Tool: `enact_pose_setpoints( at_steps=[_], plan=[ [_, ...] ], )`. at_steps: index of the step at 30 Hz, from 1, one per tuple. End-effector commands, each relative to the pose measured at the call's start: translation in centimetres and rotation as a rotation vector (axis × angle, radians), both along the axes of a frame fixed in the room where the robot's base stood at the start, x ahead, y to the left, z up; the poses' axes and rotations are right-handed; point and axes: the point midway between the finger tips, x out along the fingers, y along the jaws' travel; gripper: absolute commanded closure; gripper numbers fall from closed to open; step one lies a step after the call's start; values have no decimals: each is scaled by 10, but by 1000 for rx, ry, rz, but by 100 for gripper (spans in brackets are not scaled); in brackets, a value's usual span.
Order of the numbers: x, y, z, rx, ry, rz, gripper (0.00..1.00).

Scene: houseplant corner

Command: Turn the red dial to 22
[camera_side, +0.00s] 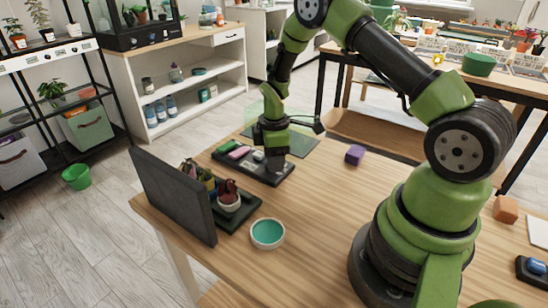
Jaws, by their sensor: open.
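I cannot make out a red dial with readable numbers in the side view. The only clearly red thing is a small dark red object (228,190) in or on a white round base, on a dark tray (243,219) behind the upright dark panel; I cannot tell if it is a dial. My gripper (274,163) points down over the right part of a flat black tray (282,176). It is open, with its fingertips close to the tray; whether they touch anything there is too small to tell. The gripper hides part of this tray.
The black tray holds a pink piece (240,152), a green piece (226,146) and small pale pieces. An upright dark panel (172,194) stands at the table's left edge. The table's middle is clear.

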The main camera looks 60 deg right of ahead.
Motion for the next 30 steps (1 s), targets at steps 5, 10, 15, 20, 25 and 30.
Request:
enact_pose_setpoints(
  at_steps=[5,10,15,20,25,30],
  plan=[
    [0,0,-2,-1,-2,0,56],
    [0,0,-2,0,-1,0,68],
    [0,0,-2,-1,-1,0,91],
    [0,0,-2,-1,-1,-9,91],
    [0,0,-2,-1,-1,-57,91],
    [0,0,-2,0,0,-160,91]
  ],
)
